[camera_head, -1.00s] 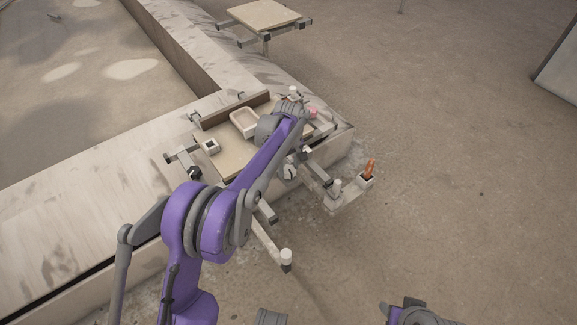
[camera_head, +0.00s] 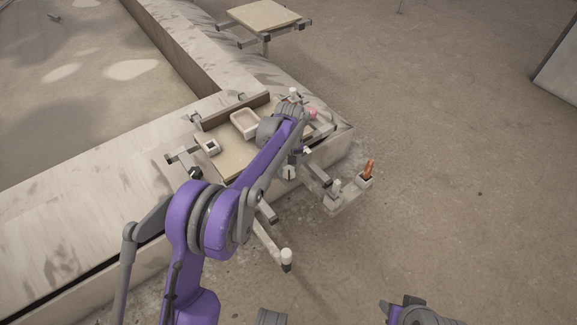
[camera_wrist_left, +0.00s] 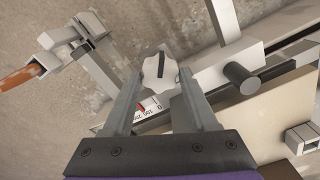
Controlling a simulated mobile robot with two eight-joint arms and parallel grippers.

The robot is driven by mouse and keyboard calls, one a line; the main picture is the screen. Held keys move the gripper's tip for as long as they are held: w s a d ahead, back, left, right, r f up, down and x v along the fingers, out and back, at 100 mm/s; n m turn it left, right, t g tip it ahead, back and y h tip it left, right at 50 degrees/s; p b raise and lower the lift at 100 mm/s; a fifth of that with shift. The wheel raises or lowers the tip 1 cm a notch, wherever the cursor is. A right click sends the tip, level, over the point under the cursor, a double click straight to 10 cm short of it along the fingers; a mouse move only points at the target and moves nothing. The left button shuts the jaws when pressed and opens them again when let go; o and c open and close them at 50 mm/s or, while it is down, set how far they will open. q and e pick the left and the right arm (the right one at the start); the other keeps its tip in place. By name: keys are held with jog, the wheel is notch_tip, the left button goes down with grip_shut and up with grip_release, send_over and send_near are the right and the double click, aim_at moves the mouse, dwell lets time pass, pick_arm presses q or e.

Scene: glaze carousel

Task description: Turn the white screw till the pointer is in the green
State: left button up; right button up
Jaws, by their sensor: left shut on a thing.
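The white screw (camera_wrist_left: 158,72) has a dark bar across its face and sits between the fingertips of my left gripper (camera_wrist_left: 159,82) in the left wrist view. The fingers are shut on it from both sides. In the head view the screw (camera_head: 289,173) shows just below my left wrist, whose purple arm hides much of the gripper (camera_head: 291,162). A white scale (camera_wrist_left: 152,106) with black numbers shows between the fingers, with a red mark (camera_wrist_left: 143,104) on it. The left finger partly covers the scale. I see no green zone.
A board carries a cream tray (camera_head: 245,122) and a small square cup (camera_head: 211,146). An orange thing stands in a holder (camera_head: 366,180) at the right. A second platform (camera_head: 264,16) stands behind. The floor at right is clear.

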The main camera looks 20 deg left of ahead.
aim_at(289, 169)
pick_arm(q)
jog(key=shift+m+p, duration=0.3)
jog(key=shift+m, duration=1.9)
jog(key=o, duration=1.4)
jog(key=shift+r, duration=0.1)
notch_tip(289, 169, up, 11)
jog(key=shift+f+p, duration=0.15)
jog(key=shift+p, duration=1.1)
